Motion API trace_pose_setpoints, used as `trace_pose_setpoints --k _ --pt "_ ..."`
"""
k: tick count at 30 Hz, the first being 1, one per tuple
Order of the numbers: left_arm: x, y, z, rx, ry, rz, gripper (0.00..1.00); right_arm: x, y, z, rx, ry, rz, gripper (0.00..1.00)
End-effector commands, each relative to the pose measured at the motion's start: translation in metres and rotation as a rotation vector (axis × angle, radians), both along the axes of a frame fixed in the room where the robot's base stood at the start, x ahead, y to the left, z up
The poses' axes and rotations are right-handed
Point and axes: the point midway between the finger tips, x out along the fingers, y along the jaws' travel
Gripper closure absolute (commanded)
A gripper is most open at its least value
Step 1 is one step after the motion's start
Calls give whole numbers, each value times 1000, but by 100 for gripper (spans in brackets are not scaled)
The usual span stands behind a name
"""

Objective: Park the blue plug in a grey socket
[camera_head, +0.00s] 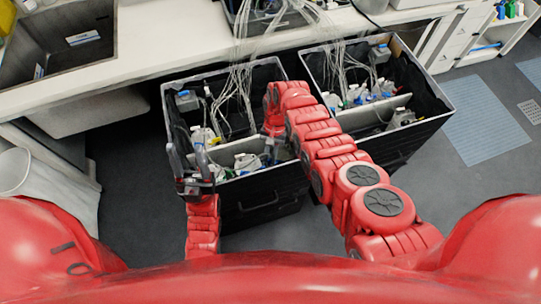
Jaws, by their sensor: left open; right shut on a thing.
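My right arm reaches over the left black box (262,192), and its gripper (272,148) points down into the box's front part. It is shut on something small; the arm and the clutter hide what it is. My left gripper (194,158) is open at the left front corner of the same box, with nothing seen between its fingers. I cannot make out the blue plug or the grey sockets for certain. A small grey-blue piece (186,96) sits at the back left inside the left box, and a similar one (380,52) in the right box.
Pale cables (240,75) hang from the white counter (165,40) into both boxes. The right black box (425,130) holds several white, green and blue parts. A sink (65,45) is at the left. Grey floor is free at the right.

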Motion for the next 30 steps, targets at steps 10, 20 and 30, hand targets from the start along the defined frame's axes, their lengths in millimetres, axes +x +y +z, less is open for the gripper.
trace_pose_setpoints --k 10,20,30 --pt "0 0 -2 0 0 0 50 0 0 -2 0 0 0 48" --pt "0 0 -1 0 0 0 50 1 -1 2 0 1 0 48" --pt "0 0 -6 0 0 0 50 20 -5 45 2 -8 -1 48"
